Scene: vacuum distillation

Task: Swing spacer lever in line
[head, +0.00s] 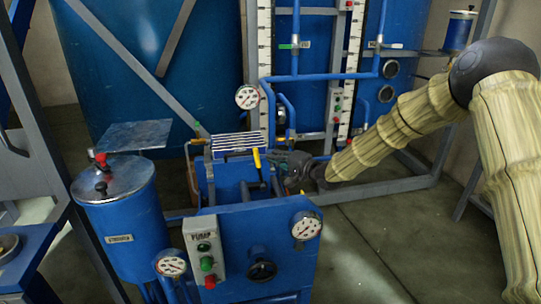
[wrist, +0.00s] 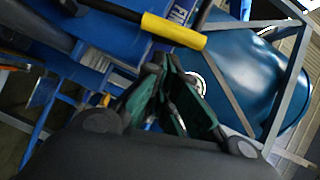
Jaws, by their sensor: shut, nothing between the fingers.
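A lever with a yellow grip (head: 257,158) stands up from the blue frame behind the pump panel, near the centre of the head view. In the wrist view a yellow grip (wrist: 174,31) on a dark rod lies across the top, just beyond my fingertips. I cannot tell from a label whether it is the spacer lever. My gripper (head: 272,157) reaches in from the right beside the lever, its fingertips close to it. In the wrist view my gripper (wrist: 163,72) is shut and empty, and it seems apart from the grip.
The blue pump panel (head: 275,240) with gauges and a black knob stands in front. A blue drum with a metal lid (head: 115,178) is at left. Blue pipes and a large tank (head: 150,60) stand behind. Open floor (head: 370,235) lies at right.

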